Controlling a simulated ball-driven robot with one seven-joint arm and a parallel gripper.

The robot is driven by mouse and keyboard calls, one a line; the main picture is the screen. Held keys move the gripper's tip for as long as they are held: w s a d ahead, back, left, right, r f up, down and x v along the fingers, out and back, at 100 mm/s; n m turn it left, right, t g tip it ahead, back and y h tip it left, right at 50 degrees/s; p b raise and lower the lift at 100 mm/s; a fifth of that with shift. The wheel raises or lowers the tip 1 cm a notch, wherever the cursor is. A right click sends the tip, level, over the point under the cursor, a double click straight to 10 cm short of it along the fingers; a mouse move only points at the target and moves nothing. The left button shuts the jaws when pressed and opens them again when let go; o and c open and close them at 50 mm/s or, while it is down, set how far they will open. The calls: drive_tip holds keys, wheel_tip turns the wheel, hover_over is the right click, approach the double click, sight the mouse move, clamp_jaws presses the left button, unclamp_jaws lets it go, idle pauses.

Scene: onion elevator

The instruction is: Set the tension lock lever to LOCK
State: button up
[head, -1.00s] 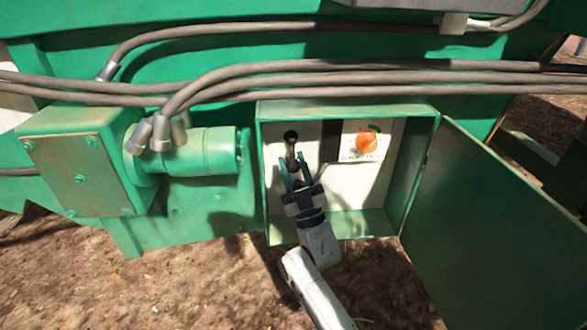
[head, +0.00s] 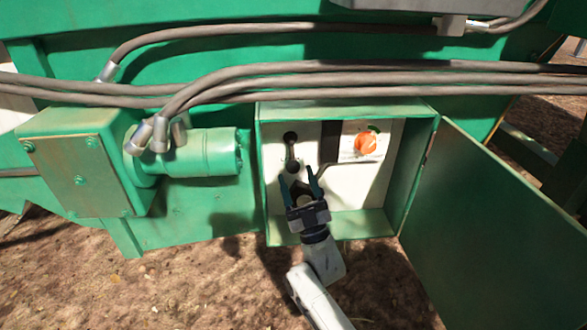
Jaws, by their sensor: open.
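The lever panel is the white back (head: 275,160) of an open green box (head: 258,170). On its left half a grey lever (head: 291,152) runs between a dark round spot above and a dark round end below. No LOCK lettering can be read, and I cannot tell the lever's exact setting. My gripper (head: 301,180) is open, with its teal fingers pointing up at the panel. Its tips are just below and around the lever's lower end, and nothing shows held between them. I cannot tell whether a finger touches the lever.
A dark vertical strip (head: 330,143) and an orange logo label (head: 366,144) are right of the lever. The box door (head: 490,215) hangs open to the right. A green motor housing (head: 195,152) stands left, and grey hoses (head: 350,67) cross above. Bare ground lies below.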

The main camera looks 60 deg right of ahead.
drive_tip(key=v, duration=0.7)
drive_tip(key=shift+a+f, duration=0.1)
drive_tip(key=shift+f, duration=0.05)
idle(0.4)
